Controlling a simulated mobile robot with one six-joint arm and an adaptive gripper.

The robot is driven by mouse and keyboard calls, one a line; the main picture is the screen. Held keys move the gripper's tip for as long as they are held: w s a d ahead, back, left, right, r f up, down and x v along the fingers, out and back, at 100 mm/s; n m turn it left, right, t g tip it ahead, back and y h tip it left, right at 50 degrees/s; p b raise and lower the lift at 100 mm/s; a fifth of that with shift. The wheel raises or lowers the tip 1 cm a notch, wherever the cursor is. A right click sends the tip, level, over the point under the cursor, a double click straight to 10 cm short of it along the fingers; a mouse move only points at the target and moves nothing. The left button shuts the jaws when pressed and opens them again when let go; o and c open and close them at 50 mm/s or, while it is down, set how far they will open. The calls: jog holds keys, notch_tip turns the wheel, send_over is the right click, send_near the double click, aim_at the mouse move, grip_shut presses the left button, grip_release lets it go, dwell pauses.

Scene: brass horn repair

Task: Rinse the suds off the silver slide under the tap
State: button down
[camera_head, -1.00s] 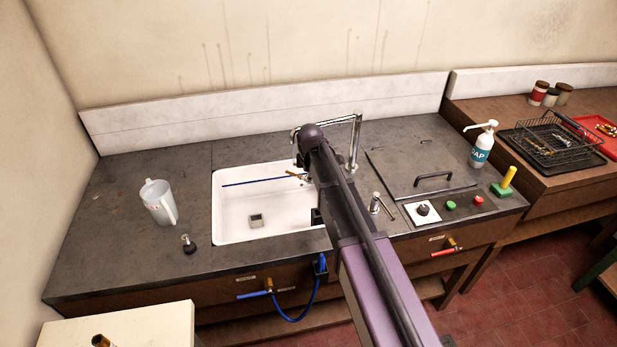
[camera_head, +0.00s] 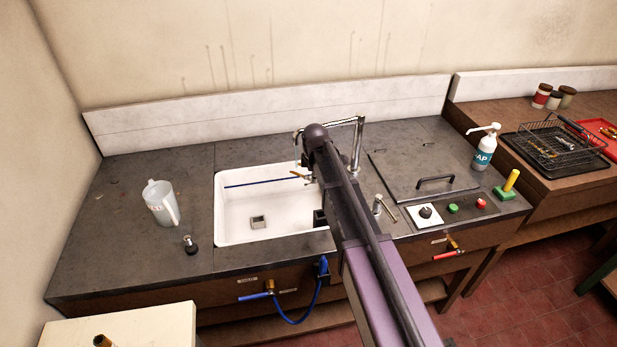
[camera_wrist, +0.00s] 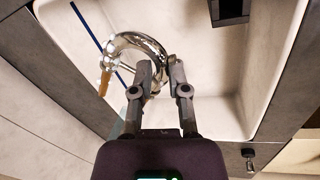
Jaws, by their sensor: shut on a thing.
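The silver slide (camera_wrist: 142,44) shows in the wrist view as a shiny curved tube. My gripper (camera_wrist: 160,72) is shut on it, over the white sink (camera_wrist: 275,50). Pale patches lie along its left side, but I cannot tell suds from water or glare. In the head view my arm hides the slide and most of my gripper. The chrome tap (camera_head: 357,140) rises behind the sink, its spout reaching left beside my wrist. I cannot make out a clear water stream.
A clear jug (camera_head: 160,203) and a small black stopper (camera_head: 190,245) stand left. A lidded panel (camera_head: 410,165) and a soap bottle (camera_head: 484,148) are right.

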jog(key=shift+s+a, duration=0.3)
jog(key=shift+s, duration=0.25)
dwell(0.4)
jog(key=shift+d, duration=0.1)
dwell(0.4)
jog(key=s+d, duration=0.3)
jog(key=d, duration=0.4)
jog(key=shift+s, duration=0.3)
dwell(0.6)
jog(key=shift+d+r, duration=0.1)
dwell(1.5)
jog(key=s+d+r+p, duration=0.2)
jog(key=d+r+p, duration=0.1)
jog(key=d+p, duration=0.1)
jog(key=shift+d+r, duration=0.15)
jog(key=shift+r, duration=0.25)
